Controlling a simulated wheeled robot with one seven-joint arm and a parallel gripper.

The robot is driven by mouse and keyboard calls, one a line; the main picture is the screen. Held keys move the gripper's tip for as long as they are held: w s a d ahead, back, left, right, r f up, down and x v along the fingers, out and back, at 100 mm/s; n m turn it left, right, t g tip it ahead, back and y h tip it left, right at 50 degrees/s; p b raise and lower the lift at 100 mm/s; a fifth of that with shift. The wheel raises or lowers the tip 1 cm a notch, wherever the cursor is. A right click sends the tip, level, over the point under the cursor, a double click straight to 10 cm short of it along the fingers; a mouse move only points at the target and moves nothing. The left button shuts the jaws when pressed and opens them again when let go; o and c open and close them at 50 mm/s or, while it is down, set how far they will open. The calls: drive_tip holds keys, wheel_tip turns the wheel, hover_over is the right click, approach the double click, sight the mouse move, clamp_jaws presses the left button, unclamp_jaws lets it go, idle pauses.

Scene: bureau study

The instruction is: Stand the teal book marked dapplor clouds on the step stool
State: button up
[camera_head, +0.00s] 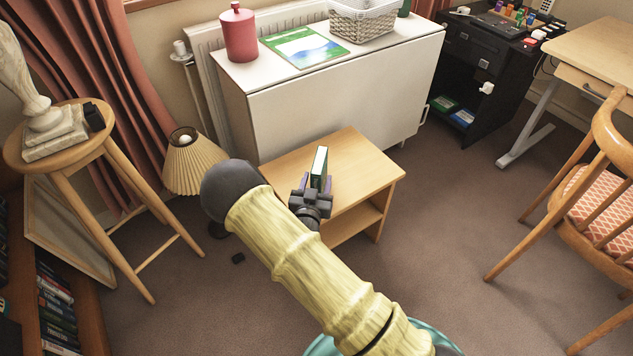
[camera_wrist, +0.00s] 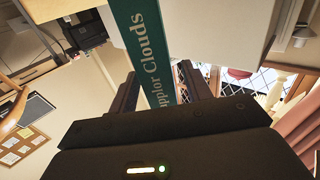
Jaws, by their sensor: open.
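The teal book (camera_head: 319,168) is upright over the top of the wooden step stool (camera_head: 365,165), its white page edges showing in the head view. Its lower end is hidden behind my gripper (camera_head: 316,182), so its contact with the stool top is not visible. In the wrist view the book's spine (camera_wrist: 150,58) reads "pplor Clouds", the start of the first word being cut off. My gripper (camera_wrist: 160,82) is open, with one finger on each side of the spine. I cannot tell whether either finger touches the book.
A white cabinet (camera_head: 340,95) stands behind the stool, with a red canister (camera_head: 239,32), a flat green-and-blue book (camera_head: 303,47) and a basket (camera_head: 362,18) on it. A pleated lamp (camera_head: 194,165) and tall round stool (camera_head: 90,150) stand left. A chair (camera_head: 590,200) stands right.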

drive_tip(key=shift+r, duration=0.15)
drive_tip(key=s+a+p, duration=0.2)
drive_tip(key=s, duration=1)
drive_tip(key=shift+a+p, duration=0.15)
drive_tip(key=shift+p, duration=0.15)
drive_tip(key=shift+w, duration=0.1)
